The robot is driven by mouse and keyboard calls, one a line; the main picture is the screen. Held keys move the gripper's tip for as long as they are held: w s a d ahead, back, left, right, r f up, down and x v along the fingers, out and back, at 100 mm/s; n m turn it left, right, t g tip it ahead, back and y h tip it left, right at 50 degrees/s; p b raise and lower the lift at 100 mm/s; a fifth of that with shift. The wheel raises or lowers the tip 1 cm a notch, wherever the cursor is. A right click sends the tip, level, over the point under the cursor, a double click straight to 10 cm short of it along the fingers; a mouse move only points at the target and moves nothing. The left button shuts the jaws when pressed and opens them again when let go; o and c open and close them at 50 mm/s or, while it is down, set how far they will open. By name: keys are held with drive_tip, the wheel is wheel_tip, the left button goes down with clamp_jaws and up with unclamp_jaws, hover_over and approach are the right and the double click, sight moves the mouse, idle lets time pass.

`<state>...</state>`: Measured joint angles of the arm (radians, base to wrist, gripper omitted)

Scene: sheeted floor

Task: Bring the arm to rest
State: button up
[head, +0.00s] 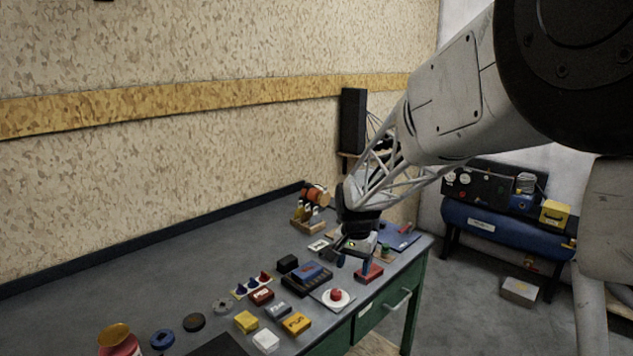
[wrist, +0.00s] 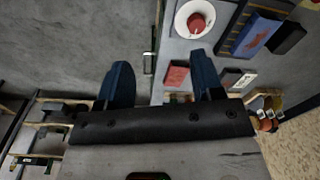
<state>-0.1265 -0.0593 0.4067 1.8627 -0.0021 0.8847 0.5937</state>
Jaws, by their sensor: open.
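My gripper (head: 355,262) hangs over the front right part of the grey workbench (head: 150,265), at the end of my arm, which reaches in from the upper right.
Several small boxes, including a yellow one (head: 296,323), crowd the bench's front half. A rack with orange rolls (head: 316,196) stands at the back. A black speaker (head: 352,120) is by the wall. The bench's left rear is clear. A blue tank (head: 500,228) stands beyond the bench.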

drive_tip(key=s+d+r+n+t, duration=0.1)
drive_tip(key=s+d+r, duration=0.3)
drive_tip(key=s, duration=0.6)
drive_tip(key=s+d+r+n, duration=0.2)
drive_tip(key=s+r, duration=0.3)
drive_tip(key=s, duration=0.5)
drive_tip(key=s+d+n+t, duration=0.1)
drive_tip(key=s+d+n, duration=0.1)
drive_tip(key=s, duration=1.6)
drive_tip(key=shift+d+f, duration=0.15)
drive_tip(key=shift+d, duration=0.3)
